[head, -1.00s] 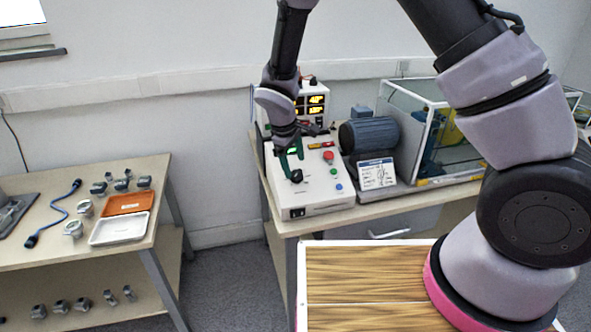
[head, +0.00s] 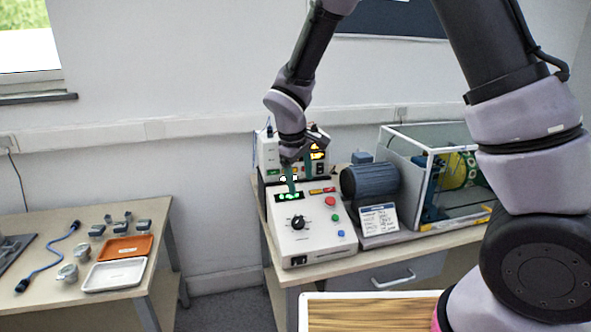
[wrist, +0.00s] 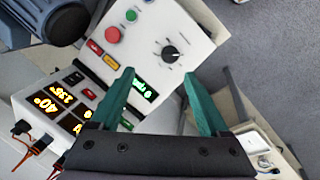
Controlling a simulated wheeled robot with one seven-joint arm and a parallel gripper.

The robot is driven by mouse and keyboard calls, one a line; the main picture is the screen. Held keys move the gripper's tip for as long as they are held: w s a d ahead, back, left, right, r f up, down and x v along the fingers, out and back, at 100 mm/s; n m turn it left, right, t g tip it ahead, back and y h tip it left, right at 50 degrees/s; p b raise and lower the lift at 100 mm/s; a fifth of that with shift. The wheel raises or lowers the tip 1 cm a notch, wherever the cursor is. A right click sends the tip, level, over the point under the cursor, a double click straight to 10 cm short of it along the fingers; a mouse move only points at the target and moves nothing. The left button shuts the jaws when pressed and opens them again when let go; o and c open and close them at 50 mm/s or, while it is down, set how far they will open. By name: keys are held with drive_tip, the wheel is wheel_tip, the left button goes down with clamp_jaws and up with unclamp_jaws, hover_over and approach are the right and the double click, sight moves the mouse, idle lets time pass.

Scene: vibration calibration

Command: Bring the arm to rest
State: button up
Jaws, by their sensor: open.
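The control box (wrist: 150,22) lies beyond the fingertips there, with a black knob (wrist: 170,53), a red button (wrist: 113,35) and a green button. I cannot tell whether a finger touches the box.
A display unit (head: 268,152) with yellow digits stands behind the control box. A motor (head: 370,180) and a glass-walled case (head: 430,165) stand to the right. A side table (head: 35,225) at left holds a white tray (head: 115,274), an orange tray (head: 125,247) and a blue cable (head: 48,262).

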drive_tip(key=s+d+r+m+t+y, duration=0.15)
drive_tip(key=d+r+m, duration=0.25)
drive_tip(key=d+r, duration=0.4)
drive_tip(key=s+d+r+m+g+y, duration=0.1)
drive_tip(key=s+d+r+m, duration=0.15)
drive_tip(key=d+r, duration=0.55)
drive_tip(key=s+d+r+m+t, duration=0.2)
drive_tip(key=s+d+r+m, duration=0.2)
drive_tip(key=s+r, duration=0.1)
drive_tip(key=s+d+r+m+t, duration=0.2)
drive_tip(key=s+d+r+m, duration=0.2)
drive_tip(key=s, duration=0.4)
drive_tip(key=shift+s+d+r+y, duration=0.15)
drive_tip(key=shift+d+r+y, duration=0.1)
drive_tip(key=shift+r+y, duration=0.2)
